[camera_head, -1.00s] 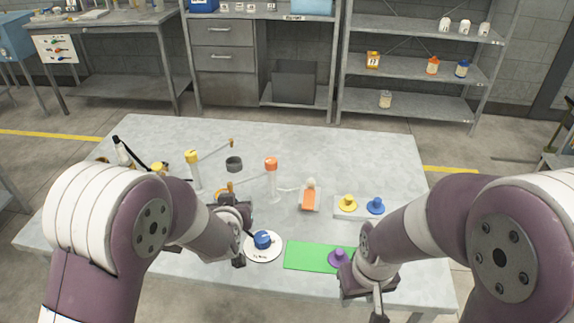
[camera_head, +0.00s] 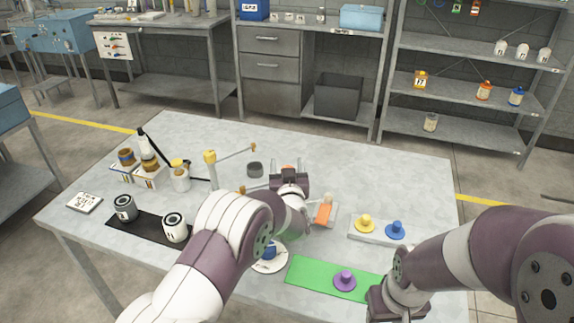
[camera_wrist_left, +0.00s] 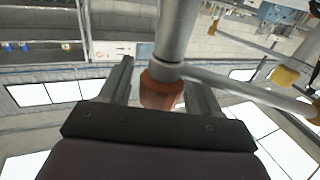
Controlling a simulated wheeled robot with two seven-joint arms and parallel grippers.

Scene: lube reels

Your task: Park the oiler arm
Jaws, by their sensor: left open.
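The oiler with the orange cap has its post mostly hidden behind my left gripper (camera_head: 289,172) in the head view. In the left wrist view its orange collar (camera_wrist_left: 162,90) sits between the spread, open fingers of my left gripper (camera_wrist_left: 158,82), with a grey post and a side arm (camera_wrist_left: 235,84) running right. I cannot tell whether the fingers touch it. A second oiler post with a yellow cap (camera_head: 210,158) stands to the left, its thin arm pointing right. My right gripper (camera_head: 380,302) is at the bottom edge, its jaws unclear.
An orange-topped block (camera_head: 324,213) and a tray with yellow and blue knobs (camera_head: 372,238) lie right. A green mat (camera_head: 312,277) holds a purple knob (camera_head: 345,279). Tins (camera_head: 174,227) and bottles stand left.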

